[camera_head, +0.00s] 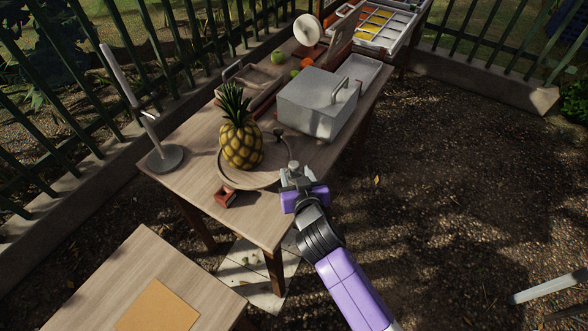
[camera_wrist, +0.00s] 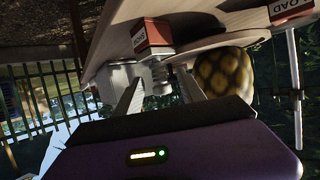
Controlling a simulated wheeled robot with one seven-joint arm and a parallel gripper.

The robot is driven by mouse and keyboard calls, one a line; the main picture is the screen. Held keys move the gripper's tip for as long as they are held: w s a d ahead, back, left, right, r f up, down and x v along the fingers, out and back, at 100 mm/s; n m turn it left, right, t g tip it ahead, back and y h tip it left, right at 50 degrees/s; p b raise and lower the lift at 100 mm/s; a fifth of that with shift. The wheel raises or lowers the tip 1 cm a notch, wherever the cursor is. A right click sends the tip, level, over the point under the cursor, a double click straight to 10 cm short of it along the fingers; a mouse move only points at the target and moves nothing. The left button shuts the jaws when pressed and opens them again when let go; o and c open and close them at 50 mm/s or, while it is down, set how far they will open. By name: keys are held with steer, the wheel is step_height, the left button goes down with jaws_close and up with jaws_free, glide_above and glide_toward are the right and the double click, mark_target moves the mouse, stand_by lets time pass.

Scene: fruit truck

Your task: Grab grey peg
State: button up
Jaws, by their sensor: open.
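My gripper (camera_head: 292,178) is open at the right edge of the wooden table, beside the round wooden tray. A small grey peg (camera_wrist: 160,74) shows in the wrist view between the two fingertips, a little beyond them. In the head view, a grey knob-like piece (camera_head: 293,165), likely the same peg, is at the gripper's tip. The fingers do not appear to be closed on it. The peg's lower part and its exact gap to the fingers are hard to see.
A pineapple (camera_head: 241,146) stands on the round tray (camera_head: 229,179). A grey box (camera_head: 310,103) is behind the gripper. A small red block (camera_head: 225,197) lies near the front edge. A lamp-like stand (camera_head: 165,158) is at left. Another red block (camera_wrist: 152,38) is near the peg.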

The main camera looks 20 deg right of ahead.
steer(key=shift+x, duration=1.4)
jaws_close()
steer(key=shift+r, duration=0.15)
